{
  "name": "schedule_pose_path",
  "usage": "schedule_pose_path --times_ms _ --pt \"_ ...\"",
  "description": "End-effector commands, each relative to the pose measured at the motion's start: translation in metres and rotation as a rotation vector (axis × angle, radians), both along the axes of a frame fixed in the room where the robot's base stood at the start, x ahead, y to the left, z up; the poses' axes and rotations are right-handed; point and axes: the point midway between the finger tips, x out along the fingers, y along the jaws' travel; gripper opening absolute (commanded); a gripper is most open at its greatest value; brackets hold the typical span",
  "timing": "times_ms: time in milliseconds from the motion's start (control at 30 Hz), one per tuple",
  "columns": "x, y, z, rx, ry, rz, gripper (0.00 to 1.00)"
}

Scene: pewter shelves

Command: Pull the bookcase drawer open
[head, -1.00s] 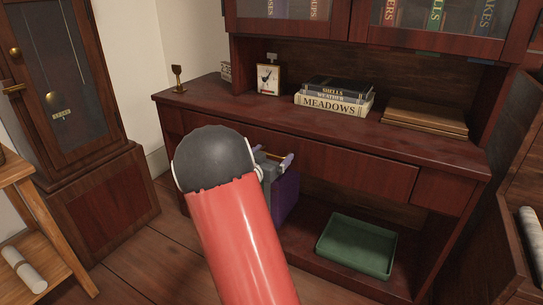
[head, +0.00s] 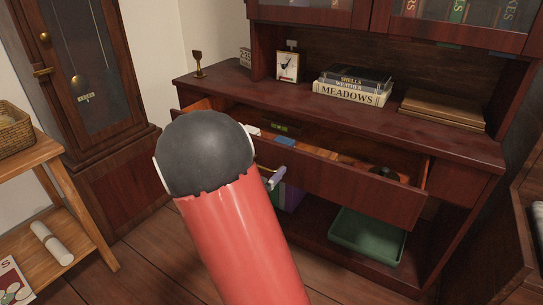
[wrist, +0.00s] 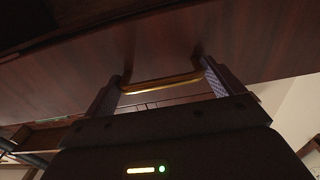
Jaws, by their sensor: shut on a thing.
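The bookcase drawer (head: 345,182) stands part-way out of the dark red-brown bookcase (head: 455,143). Several small items lie inside it, among them a blue one, a white one and a round black one. Its brass handle (wrist: 162,83) shows in the wrist view between the two fingers of my gripper (wrist: 162,86), which is shut on it. In the head view my red arm with its dark rounded joint hides most of the gripper; a fingertip and a bit of the brass handle (head: 265,168) show beside it, at the drawer front.
A green tray (head: 368,236) sits on the low shelf. A wooden side table (head: 75,185) and tall clock case (head: 110,180) stand at left.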

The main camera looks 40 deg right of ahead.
Motion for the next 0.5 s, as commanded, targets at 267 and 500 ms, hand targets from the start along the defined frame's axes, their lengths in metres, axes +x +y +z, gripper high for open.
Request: schedule_pose_path --times_ms 267,500 --pt "-0.009 0.021 0.000 0.001 0.000 0.000 0.52" --pt "-0.010 0.023 -0.001 0.001 0.000 0.000 0.52"
